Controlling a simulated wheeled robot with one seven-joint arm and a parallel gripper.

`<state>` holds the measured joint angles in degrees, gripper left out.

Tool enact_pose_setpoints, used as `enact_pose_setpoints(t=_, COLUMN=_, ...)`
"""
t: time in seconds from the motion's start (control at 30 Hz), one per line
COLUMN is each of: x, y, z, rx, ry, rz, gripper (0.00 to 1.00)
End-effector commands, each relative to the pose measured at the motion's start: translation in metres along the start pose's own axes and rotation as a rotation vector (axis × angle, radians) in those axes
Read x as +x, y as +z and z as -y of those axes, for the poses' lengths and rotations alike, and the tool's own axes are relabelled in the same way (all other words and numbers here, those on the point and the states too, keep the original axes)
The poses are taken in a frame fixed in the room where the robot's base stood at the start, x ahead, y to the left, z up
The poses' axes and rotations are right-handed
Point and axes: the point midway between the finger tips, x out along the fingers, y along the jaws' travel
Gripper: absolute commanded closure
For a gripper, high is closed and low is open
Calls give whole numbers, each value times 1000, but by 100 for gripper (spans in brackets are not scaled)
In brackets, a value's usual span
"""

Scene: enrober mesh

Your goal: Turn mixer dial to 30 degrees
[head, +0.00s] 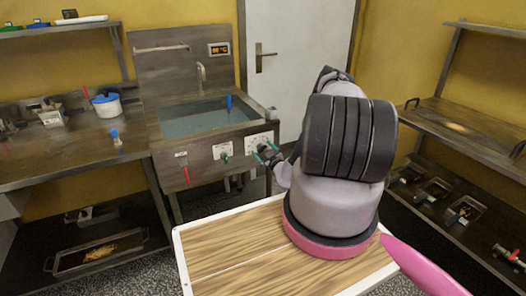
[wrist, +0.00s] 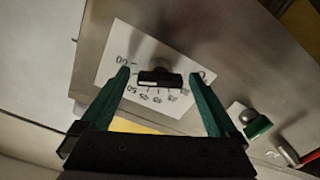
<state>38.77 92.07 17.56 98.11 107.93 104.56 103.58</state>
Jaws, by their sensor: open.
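The dial is a black bar-shaped knob (wrist: 160,78) on a white scale plate (wrist: 122,62) with printed numbers, fixed to the steel sink unit's front. In the wrist view the bar lies nearly level across the picture. My gripper (wrist: 161,76) is open, with one green finger on each side of the knob. Gaps show between the fingers and the knob's ends, and I see no grip on it. In the head view my gripper (head: 267,153) is in front of the plate (head: 262,139), and the knob is hard to make out there. The pointer's exact reading is unclear.
Left of the plate, a green knob (head: 224,157) and a red handle (head: 186,173) are on the same panel. The sink basin (head: 195,118) is above, with a blue-handled item (head: 229,103) at its rim. A worktable (head: 70,145) stands left, a rack (head: 470,125) right.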

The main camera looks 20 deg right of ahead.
Motion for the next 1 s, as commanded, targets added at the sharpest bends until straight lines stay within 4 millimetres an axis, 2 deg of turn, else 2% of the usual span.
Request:
enact_pose_setpoints(t=0.17, x=0, y=0, z=0, rx=0, ry=0, rz=0, gripper=5)
enact_pose_setpoints(t=0.3, x=0, y=0, z=0, rx=0, ry=0, rz=0, gripper=59)
enact_pose_setpoints(t=0.4, x=0, y=0, z=0, rx=0, ry=0, rz=0, gripper=91)
enact_pose_setpoints(t=0.73, x=0, y=0, z=0, rx=-50, ry=0, rz=0, gripper=91)
enact_pose_setpoints(t=1.0, x=-1, y=1, z=0, rx=-226, ry=0, rz=2, gripper=91)
